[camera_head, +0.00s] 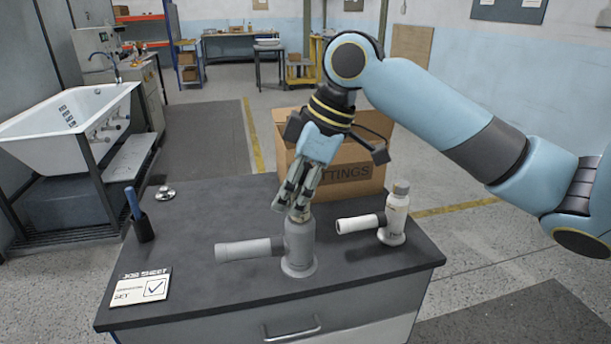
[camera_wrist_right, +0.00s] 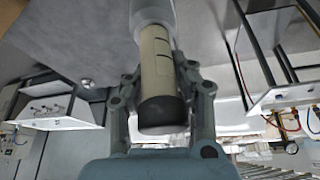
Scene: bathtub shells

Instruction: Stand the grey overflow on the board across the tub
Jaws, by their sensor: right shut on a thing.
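The grey overflow (camera_head: 299,245) stands upright on the dark workbench (camera_head: 210,205), with its side pipe pointing left. My right gripper (camera_head: 299,207) comes down from above and is shut on its top end. In the right wrist view, the gripper (camera_wrist_right: 157,78) has its fingers on both sides of a cream section with a dark end, part of the overflow (camera_wrist_right: 156,48). The white tub (camera_head: 38,132) stands beyond the bench at far left. I cannot make out a board lying across it. My left gripper is not in view.
A white overflow-like fitting (camera_head: 394,218) stands close to the right on the bench. A cardboard box (camera_head: 350,180) is behind. A cup with a blue handle (camera_head: 143,228), a small metal part (camera_head: 165,193) and a job sheet (camera_head: 140,286) lie left. A grey step (camera_head: 130,158) adjoins the tub.

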